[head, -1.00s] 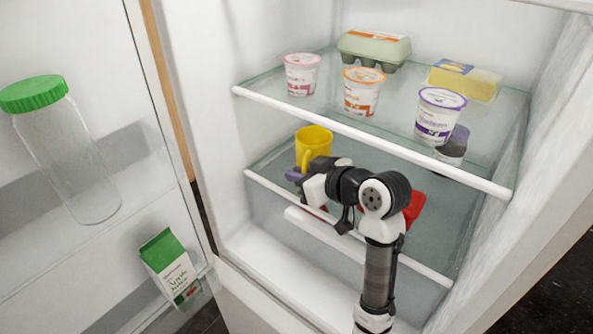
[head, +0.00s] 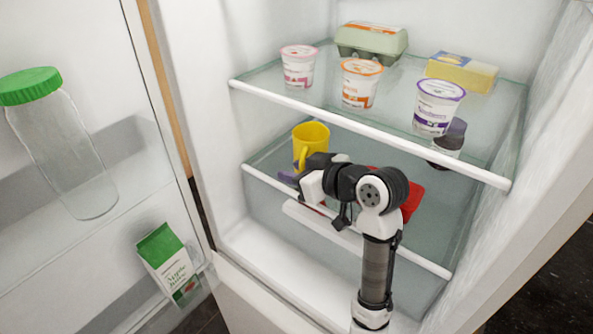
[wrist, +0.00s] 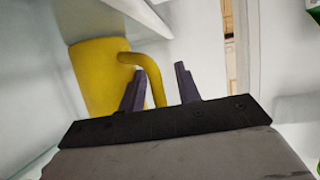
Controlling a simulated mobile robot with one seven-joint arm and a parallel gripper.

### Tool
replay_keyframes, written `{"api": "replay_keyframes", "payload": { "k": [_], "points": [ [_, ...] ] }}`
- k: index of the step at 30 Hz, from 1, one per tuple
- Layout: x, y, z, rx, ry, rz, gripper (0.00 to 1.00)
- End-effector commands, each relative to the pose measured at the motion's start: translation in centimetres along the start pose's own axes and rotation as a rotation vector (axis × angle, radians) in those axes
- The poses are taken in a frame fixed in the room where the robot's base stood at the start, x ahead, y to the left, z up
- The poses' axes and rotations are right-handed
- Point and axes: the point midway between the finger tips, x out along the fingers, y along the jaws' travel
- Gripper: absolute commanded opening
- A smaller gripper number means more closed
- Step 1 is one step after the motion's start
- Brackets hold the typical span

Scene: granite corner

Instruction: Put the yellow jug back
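The yellow jug (head: 313,136) stands upright on the lower glass shelf inside the fridge, towards the left. In the wrist view the jug (wrist: 98,75) is at the left, with its curved handle pointing right. My gripper (wrist: 160,84) is open, its two dark fingers apart. The lower part of the handle shows between the fingers, nearer the left one; I cannot tell whether they touch. In the head view my gripper (head: 291,179) is low in front of the jug, its fingers partly hidden by my wrist.
The upper shelf (head: 375,134) holds yogurt cups (head: 438,107), an egg carton (head: 371,41) and a butter box (head: 461,73). A dark-lidded jar (head: 450,139) and a red item (head: 412,200) are on the lower shelf. The open door holds a green-lidded jar (head: 60,145) and juice carton (head: 168,262).

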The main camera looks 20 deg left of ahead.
Motion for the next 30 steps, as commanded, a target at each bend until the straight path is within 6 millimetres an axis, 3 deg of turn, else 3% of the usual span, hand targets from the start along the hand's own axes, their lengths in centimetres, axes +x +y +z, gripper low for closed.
{"api": "replay_keyframes", "payload": {
  "k": [9, 15, 30],
  "points": [
    [-5.1, 0.1, -0.4, 0.001, 0.001, 0.004, 0.33],
    [-7.3, 0.0, -0.3, 0.000, 0.001, 0.002, 0.33],
    [-7.4, 0.0, -0.3, 0.000, 0.006, 0.004, 0.33]
  ]
}}
